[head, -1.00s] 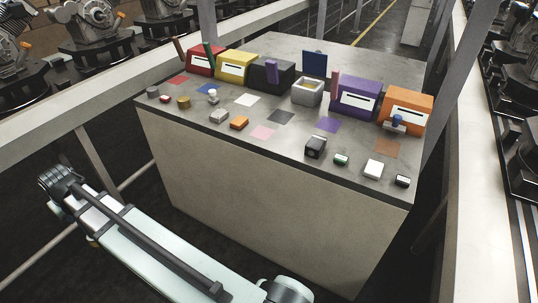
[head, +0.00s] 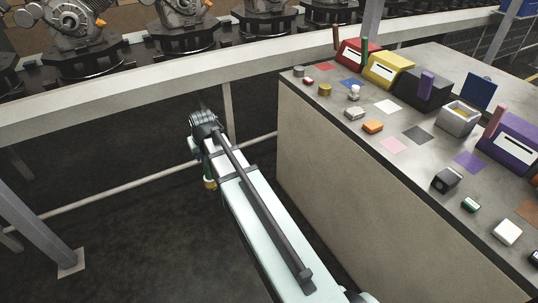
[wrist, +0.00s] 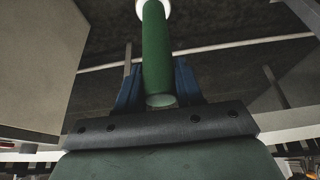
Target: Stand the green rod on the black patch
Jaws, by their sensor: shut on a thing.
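A green rod (wrist: 155,48) with a pale near end is held between the blue fingers of my gripper (wrist: 157,80) in the wrist view. Its far end runs up to a round white part at the top edge. The black patch (head: 417,133) lies flat and bare on the grey counter in the head view, right of the pink patch. My arm is left of the counter, away from the patch. My jaws and the held rod cannot be made out clearly in the head view.
Near the black patch are an orange block (head: 373,126), a pink patch (head: 393,145), a purple patch (head: 469,162) and a dark block (head: 446,180). Coloured boxes, such as the yellow one (head: 387,69), line the back. A pale rail (head: 120,95) runs behind my arm.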

